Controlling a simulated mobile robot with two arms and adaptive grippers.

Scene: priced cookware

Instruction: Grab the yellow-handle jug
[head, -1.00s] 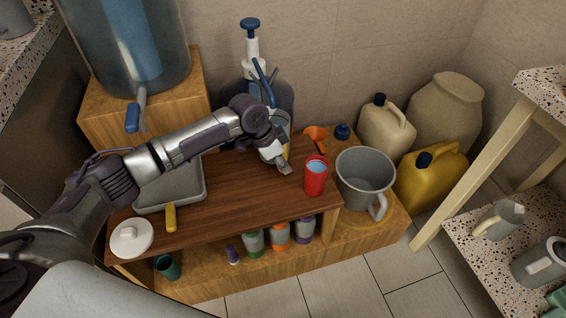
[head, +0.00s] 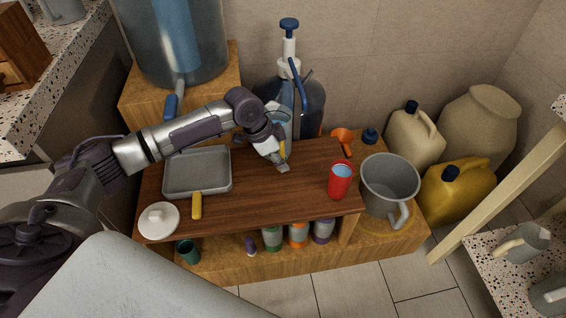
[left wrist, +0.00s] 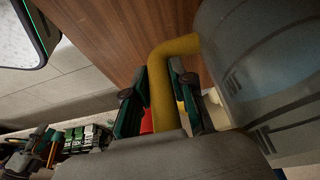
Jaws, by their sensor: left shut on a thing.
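The yellow-handle jug (head: 280,122) is at the back of the brown wooden top, partly hidden behind my left gripper (head: 279,161). In the left wrist view its grey, see-through body (left wrist: 265,65) fills the right side, and its bent yellow handle (left wrist: 173,48) runs down between the fingers. My left gripper (left wrist: 163,95) is shut on that handle, with a dark green finger on each side. I cannot tell whether the jug's base touches the top. My right gripper is not in view.
A red cup (head: 340,181) and a large grey pitcher (head: 389,187) stand to the right. A grey pan (head: 197,170) and white lid (head: 158,220) lie to the left. A pump bottle (head: 316,105) stands close behind the jug. The wooden top's front middle (head: 270,200) is clear.

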